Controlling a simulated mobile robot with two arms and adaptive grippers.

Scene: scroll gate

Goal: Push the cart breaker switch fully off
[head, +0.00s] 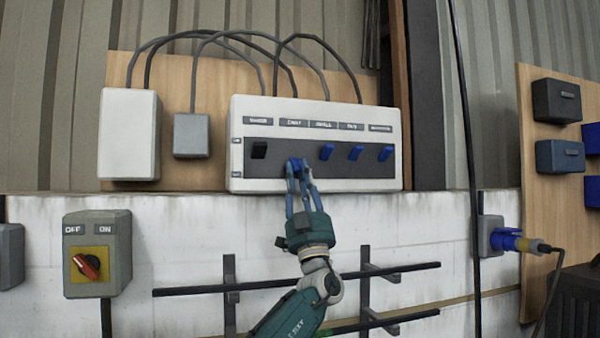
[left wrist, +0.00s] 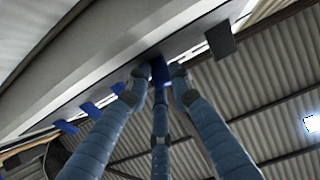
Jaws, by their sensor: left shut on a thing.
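The white breaker panel (head: 320,108) hangs on a wooden board, with labels above a dark strip of switches. The cart switch (head: 292,167), a blue lever under the second label from the left, is largely hidden by my fingers. What shows of it sits lower than the other levers. My left gripper (head: 299,178) reaches up from below and its fingers are closed around this lever. In the left wrist view the blue cart switch (left wrist: 160,70) shows between the fingertips. My right gripper is not in view.
A black lever (head: 259,149) is left of the cart switch, and blue levers (head: 327,151) stand close on its right. A red rotary switch box (head: 97,254) is at lower left. Dark rails (head: 400,274) cross the wall below, and a black cable (head: 466,130) hangs at right.

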